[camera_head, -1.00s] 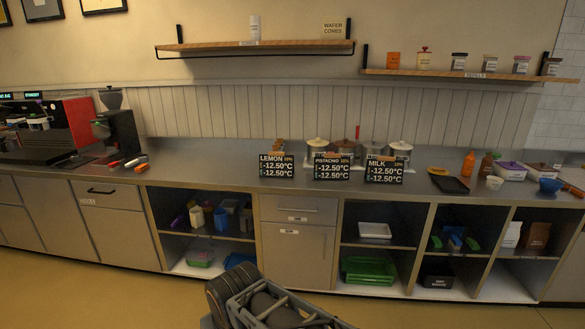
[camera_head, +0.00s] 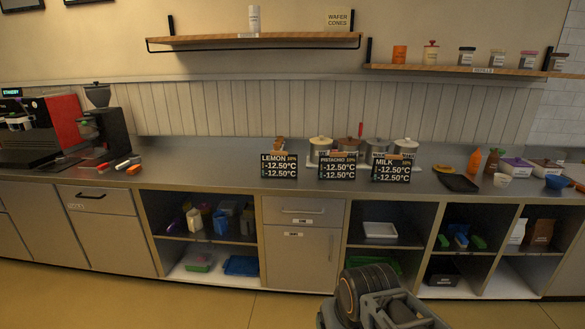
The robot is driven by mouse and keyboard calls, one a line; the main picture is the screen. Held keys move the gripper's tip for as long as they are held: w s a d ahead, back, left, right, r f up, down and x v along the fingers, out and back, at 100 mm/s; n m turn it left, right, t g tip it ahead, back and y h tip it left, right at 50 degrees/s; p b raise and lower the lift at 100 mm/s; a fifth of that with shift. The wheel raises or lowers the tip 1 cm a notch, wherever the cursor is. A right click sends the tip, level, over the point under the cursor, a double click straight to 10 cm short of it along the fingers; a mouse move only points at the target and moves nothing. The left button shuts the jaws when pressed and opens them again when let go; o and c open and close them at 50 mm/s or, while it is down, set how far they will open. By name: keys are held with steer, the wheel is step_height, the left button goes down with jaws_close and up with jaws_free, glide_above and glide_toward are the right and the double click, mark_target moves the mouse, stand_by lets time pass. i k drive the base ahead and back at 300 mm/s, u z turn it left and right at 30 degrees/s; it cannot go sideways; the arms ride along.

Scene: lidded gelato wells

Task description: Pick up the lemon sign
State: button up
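The lemon sign (camera_head: 279,166) is a small black panel with white lettering, "LEMON" and "-12.50°C". It stands upright near the front of the steel counter, leftmost of three alike signs. The pistachio sign (camera_head: 337,167) and the milk sign (camera_head: 390,168) stand to its right, apart from it. Part of my arm shows at the bottom right, below the counter and in front of the cabinets. My gripper's fingertips cannot be made out in this view.
Lidded wells (camera_head: 320,147) stand behind the signs. The counter (camera_head: 210,170) is clear left of the lemon sign, up to some small tools (camera_head: 128,164) by the coffee grinder (camera_head: 103,125). A black tray (camera_head: 458,183) and an orange bottle (camera_head: 475,161) stand to the right. Shelves (camera_head: 255,41) hang above.

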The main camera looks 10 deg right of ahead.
mark_target(277, 163)
steer(key=u, duration=0.45)
steer(key=i, duration=0.8)
steer(key=u, duration=0.75)
steer(key=i, duration=1.15)
steer(key=z, duration=0.45)
steer(key=i, duration=1)
steer(key=z, duration=0.5)
